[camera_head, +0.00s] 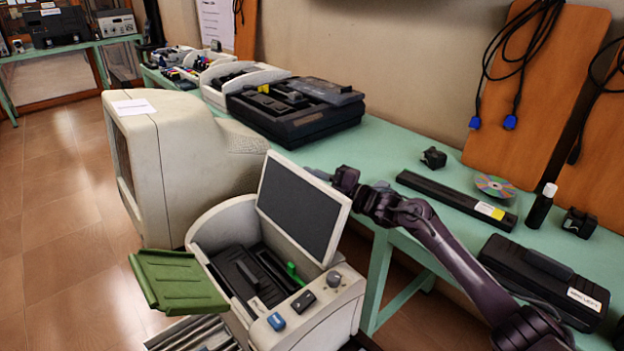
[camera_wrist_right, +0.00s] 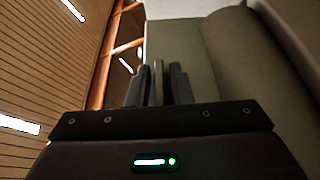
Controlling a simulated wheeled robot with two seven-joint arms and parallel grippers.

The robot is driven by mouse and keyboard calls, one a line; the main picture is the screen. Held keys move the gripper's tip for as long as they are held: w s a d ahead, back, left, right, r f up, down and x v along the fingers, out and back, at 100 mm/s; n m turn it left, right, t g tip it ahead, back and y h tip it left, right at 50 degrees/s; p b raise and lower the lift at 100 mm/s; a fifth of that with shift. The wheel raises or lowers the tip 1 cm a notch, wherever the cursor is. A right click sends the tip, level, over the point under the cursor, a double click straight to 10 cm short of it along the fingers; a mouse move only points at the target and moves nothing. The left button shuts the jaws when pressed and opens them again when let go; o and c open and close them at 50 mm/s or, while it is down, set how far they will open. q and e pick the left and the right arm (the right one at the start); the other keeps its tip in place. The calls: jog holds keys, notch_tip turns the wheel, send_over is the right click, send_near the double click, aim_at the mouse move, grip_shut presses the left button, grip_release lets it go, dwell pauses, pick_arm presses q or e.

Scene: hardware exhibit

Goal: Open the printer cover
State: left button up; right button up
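The beige printer (camera_head: 345,309) stands at the front centre in the head view. Its cover (camera_head: 301,210), a pale frame around a dark panel, stands raised and tilted back, showing the black inside (camera_head: 248,277) with a green lever. My right gripper (camera_head: 338,178) is at the upper right edge of the cover, its tips partly hidden behind it. In the right wrist view my dark fingers (camera_wrist_right: 157,85) are close together with a narrow grey-green strip between them; whether they grip it is unclear. My left gripper is not in view.
A green tray (camera_head: 178,280) juts out left of the printer. A beige monitor (camera_head: 173,165) stands behind it. The green table (camera_head: 395,148) holds a black machine (camera_head: 297,108), a black bar (camera_head: 455,194), a disc (camera_head: 495,187) and a black case (camera_head: 540,277).

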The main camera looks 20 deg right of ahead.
jog(key=shift+o, duration=1)
